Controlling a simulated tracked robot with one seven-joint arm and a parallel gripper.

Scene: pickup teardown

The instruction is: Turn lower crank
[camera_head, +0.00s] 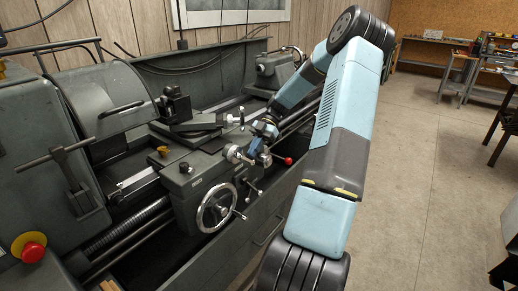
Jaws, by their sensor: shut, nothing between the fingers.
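A grey metal lathe stands along the wall. On its carriage front is a silver crank (235,154) with a round hub. A large spoked handwheel (217,208) with a small handle sits below it. A smaller silver crank (241,121) is higher up, by the tool post. I cannot tell for sure which of these is the lower crank. My gripper (250,153) is at the end of my blue arm, pointing down beside the silver crank, on its right. It looks shut and empty; its fingertips are small, and contact with the crank cannot be told.
A lever with a red knob (288,161) lies just right of my gripper. A tool post (176,104) stands on the carriage, and a red emergency button (29,247) is at the lower left. Open concrete floor (425,150) lies to the right, with workbenches behind.

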